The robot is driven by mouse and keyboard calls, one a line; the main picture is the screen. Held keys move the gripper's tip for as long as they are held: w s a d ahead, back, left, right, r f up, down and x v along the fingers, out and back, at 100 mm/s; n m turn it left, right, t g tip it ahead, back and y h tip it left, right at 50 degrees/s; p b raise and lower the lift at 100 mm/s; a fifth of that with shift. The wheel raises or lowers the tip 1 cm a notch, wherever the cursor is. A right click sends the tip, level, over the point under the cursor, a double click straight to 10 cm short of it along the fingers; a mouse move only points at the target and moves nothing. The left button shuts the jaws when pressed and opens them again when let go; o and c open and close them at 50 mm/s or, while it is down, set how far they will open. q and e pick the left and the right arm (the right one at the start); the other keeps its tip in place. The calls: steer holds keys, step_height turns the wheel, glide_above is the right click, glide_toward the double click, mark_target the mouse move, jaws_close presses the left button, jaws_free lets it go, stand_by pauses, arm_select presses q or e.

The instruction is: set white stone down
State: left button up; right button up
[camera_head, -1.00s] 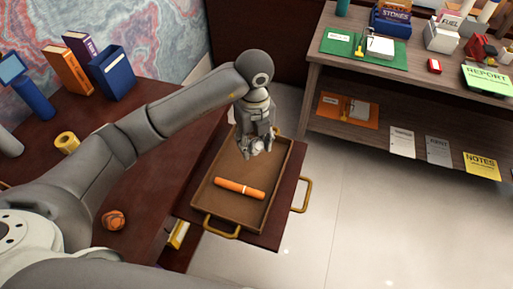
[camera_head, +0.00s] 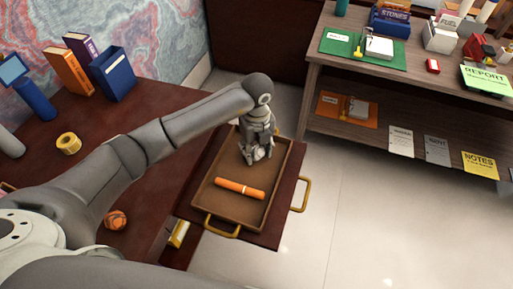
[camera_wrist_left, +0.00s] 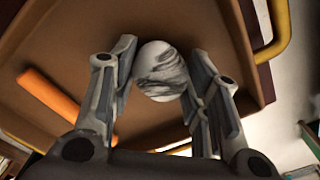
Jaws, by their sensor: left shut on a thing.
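The white stone (camera_wrist_left: 161,72), white with grey streaks, sits between the fingers of my left gripper (camera_wrist_left: 160,85) in the left wrist view. In the head view the left gripper (camera_head: 257,154) is over the far part of the brown tray (camera_head: 213,198), with the white stone (camera_head: 258,154) mostly hidden by the fingers. The gripper is shut on the stone. The stone is low over the tray floor; I cannot tell whether it touches. My right gripper is not in view.
An orange marker-like stick (camera_head: 240,188) lies in the near half of the tray. The tray has brass handles (camera_head: 301,194) and rests on a dark wooden surface. An orange-brown ball (camera_head: 116,220) and a yellow tape roll (camera_head: 68,143) are on the desk at left.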

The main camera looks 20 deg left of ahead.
mark_target(257, 147)
arm_select(q)
steer(key=o, duration=1.1)
steer(key=shift+r, duration=0.5)
step_height(257, 147, up, 11)
steer(key=shift+r+b, duration=0.1)
steer(key=shift+b, duration=0.45)
